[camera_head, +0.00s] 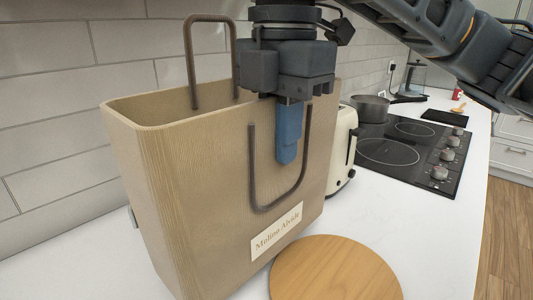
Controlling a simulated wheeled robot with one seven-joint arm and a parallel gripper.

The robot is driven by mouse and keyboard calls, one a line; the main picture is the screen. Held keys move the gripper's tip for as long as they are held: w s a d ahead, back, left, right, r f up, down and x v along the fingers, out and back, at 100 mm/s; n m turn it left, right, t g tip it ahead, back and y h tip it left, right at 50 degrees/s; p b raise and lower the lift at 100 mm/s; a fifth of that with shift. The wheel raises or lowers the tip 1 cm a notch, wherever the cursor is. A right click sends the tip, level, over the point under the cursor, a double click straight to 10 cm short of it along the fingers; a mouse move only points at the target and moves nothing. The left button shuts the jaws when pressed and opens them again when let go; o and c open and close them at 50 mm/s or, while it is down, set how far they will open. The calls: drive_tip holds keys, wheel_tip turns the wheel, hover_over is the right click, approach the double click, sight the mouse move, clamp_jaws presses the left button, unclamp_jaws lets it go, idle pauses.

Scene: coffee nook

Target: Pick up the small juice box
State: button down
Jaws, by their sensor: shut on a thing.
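My gripper (289,133) points straight down at the top middle, over the near side of a tall tan bag. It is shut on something. A narrow blue shape hangs below its dark body, in front of the bag's near face and close to the near handle. I cannot tell if this blue shape is the fingers or the small juice box. No juice box can be made out clearly elsewhere in view. The bag's inside is mostly hidden.
The tan bag (190,190) with two dark handles stands on the white counter by the tiled wall. A round wooden board (335,272) lies in front. A cream toaster (343,150), a grey pot (370,107) and a black cooktop (415,155) are to the right.

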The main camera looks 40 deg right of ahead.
drive_tip(key=shift+w+a, duration=0.15)
drive_tip(key=shift+w, duration=0.75)
drive_tip(key=shift+w+f, duration=0.1)
drive_tip(key=shift+w, duration=0.1)
drive_tip(key=shift+f, duration=1.65)
drive_tip(key=c, duration=1.2)
unclamp_jaws()
drive_tip(key=shift+f, duration=0.1)
